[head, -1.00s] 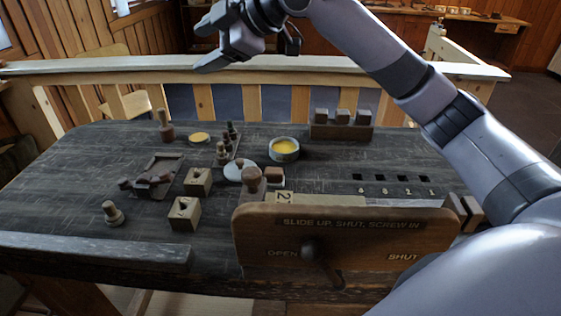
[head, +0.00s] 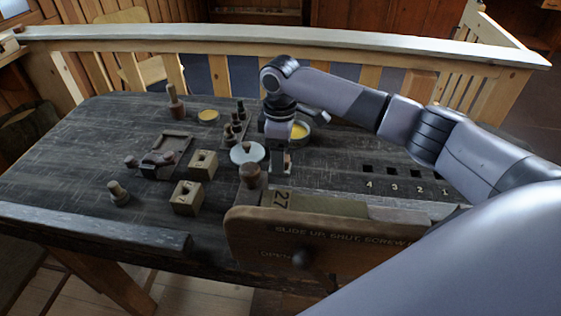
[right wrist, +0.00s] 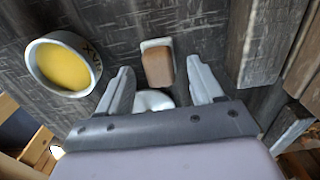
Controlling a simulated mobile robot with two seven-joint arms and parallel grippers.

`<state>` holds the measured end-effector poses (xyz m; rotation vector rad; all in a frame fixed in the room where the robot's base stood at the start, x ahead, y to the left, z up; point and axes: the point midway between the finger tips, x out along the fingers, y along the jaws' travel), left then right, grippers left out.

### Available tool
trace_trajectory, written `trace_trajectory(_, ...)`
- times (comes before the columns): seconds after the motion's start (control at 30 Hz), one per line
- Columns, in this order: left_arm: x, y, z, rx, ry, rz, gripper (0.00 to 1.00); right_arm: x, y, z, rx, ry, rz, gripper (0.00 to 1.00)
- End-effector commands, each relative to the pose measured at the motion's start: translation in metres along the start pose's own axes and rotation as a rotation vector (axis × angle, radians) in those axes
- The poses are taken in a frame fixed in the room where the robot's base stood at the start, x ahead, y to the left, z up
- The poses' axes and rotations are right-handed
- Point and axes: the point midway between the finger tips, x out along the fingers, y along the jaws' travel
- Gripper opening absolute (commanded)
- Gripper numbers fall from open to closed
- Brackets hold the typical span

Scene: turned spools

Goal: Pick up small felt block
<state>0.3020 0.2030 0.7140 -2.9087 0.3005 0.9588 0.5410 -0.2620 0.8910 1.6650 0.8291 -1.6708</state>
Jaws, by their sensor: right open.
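The small felt block, brown on top with a pale layer beneath, shows in the right wrist view (right wrist: 158,68). It sits on the dark table, between and just beyond my fingertips. My right gripper (right wrist: 158,84) is open, one finger on each side of the block, with no visible hold on it. In the head view my right gripper (head: 279,165) points down over the table, right of the grey round disc with a knob (head: 247,152). There the gripper mostly hides the block. My left gripper is not in view.
A round wax tub (right wrist: 68,66) stands beside the gripper, also behind it in the head view (head: 301,132). A wooden board with a knob (head: 340,240) stands at the table front. Two holed wooden blocks (head: 187,198) and several spools are left. Numbered holes (head: 392,173) lie right.

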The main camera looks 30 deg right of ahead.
Motion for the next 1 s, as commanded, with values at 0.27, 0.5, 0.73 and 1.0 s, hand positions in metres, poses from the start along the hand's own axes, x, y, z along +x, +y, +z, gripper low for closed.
trace_trajectory(0.27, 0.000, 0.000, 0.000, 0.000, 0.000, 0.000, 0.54, 0.020, 0.000, 0.000, -0.002, 0.002, 0.001, 0.66)
trace_trajectory(0.5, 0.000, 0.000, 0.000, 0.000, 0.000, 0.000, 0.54, 0.020, 0.000, 0.000, -0.002, 0.003, 0.001, 0.33)
trace_trajectory(0.73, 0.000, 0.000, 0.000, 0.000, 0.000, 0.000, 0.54, 0.020, 0.000, -0.001, -0.002, 0.003, 0.001, 0.12)
trace_trajectory(1.0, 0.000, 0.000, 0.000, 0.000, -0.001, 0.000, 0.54, 0.012, 0.001, -0.001, -0.001, 0.004, 0.002, 0.12)
